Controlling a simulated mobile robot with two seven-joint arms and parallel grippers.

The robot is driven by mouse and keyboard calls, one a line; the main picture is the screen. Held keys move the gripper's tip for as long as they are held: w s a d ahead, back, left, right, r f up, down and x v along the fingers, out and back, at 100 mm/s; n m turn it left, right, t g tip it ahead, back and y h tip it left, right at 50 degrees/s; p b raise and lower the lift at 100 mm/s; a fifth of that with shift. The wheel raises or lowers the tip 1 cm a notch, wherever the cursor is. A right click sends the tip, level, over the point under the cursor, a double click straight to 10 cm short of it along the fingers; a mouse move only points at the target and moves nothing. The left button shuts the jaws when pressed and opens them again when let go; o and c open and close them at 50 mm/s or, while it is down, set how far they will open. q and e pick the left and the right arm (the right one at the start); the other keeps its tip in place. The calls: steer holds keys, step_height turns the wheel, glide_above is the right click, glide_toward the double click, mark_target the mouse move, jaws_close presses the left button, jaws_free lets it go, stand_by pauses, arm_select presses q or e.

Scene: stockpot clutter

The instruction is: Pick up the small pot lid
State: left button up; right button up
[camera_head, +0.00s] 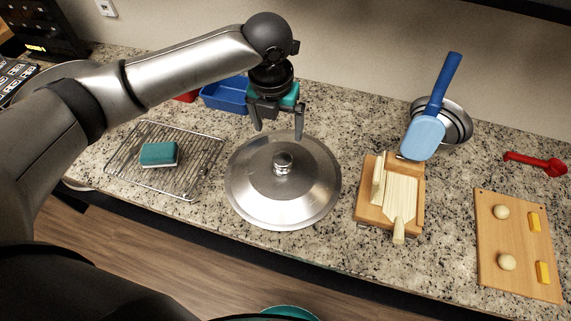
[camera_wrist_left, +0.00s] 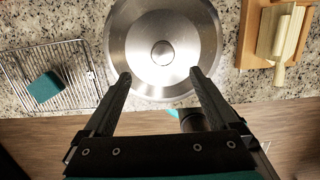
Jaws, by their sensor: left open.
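A round silver pot lid (camera_head: 283,204) with a knob on top lies near the middle of the counter. It also shows in the left wrist view (camera_wrist_left: 140,62), with its knob (camera_wrist_left: 162,53) ahead of the fingers. My left gripper (camera_head: 277,135) is open and empty, above the lid's far edge in the head view. In the left wrist view its two fingertips (camera_wrist_left: 159,75) stand apart, either side of the knob's line, and nothing is between them. The pot is not visible beneath the lid. My right gripper is not in view.
Left of the lid is a wire rack (camera_head: 187,182) with a green sponge (camera_head: 158,154). A blue bin (camera_head: 226,95) stands behind.

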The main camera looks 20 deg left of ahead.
arm_select(q)
glide_above(283, 158)
steer(key=f, duration=0.7)
steer(key=shift+s+a+b, duration=0.25)
steer(key=shift+s+b, duration=0.15)
steer(key=shift+w+f, duration=0.1)
steer(key=shift+f, duration=0.7)
steer(key=shift+w+d+f+b, duration=0.1)
steer(key=shift+w+f+b, duration=0.1)
steer(key=shift+f, duration=0.95)
steer(key=shift+w+d+f+b, duration=0.1)
steer(key=shift+f+b, duration=0.05)
steer(key=shift+f, duration=1)
jaws_close()
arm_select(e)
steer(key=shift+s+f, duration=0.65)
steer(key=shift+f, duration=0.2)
arm_select(q)
steer(key=shift+r, duration=0.1)
